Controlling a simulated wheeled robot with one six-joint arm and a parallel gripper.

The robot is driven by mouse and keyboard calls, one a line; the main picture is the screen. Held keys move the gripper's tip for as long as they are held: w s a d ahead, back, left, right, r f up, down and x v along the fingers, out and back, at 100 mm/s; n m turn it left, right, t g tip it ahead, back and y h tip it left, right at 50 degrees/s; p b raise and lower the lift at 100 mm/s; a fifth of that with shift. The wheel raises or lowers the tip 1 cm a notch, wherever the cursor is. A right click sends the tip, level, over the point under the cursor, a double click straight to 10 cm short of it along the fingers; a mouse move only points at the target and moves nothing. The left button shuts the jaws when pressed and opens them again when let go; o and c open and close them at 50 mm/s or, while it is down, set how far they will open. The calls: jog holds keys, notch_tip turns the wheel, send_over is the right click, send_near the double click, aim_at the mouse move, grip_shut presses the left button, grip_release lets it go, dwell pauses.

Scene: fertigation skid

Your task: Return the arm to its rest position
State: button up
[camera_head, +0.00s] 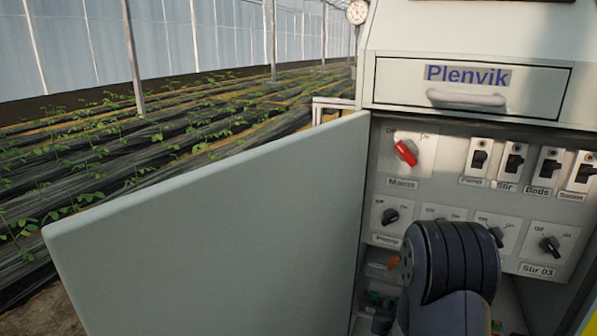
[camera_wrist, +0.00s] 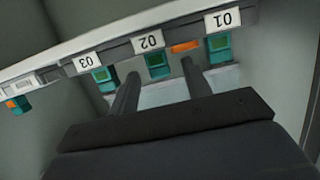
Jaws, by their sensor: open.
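The fingers point at a rail (camera_wrist: 110,56) with upside-down labels 01, 02 and 03. Beside each label is a teal block (camera_wrist: 157,66). The fingertips appear near the blocks by 02 and 03; I cannot tell whether they touch. In the head view my dark arm joint stands in front of the lower part of the open cabinet (camera_head: 393,262). My gripper is hidden there.
The cabinet door (camera_head: 215,230) stands open at left. The panel has a red Mains switch (camera_head: 406,151), several toggle switches (camera_head: 514,162) and knobs (camera_head: 549,245). A drawer handle (camera_head: 466,98) juts out above. An orange piece (camera_wrist: 186,46) sits on the rail. Plant beds (camera_head: 120,150) lie beyond.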

jog(key=shift+w+d, duration=0.2)
jog(key=shift+w, duration=0.15)
jog(key=shift+r+p, duration=0.25)
jog(key=shift+p, duration=0.15)
jog(key=shift+s+f, duration=0.1)
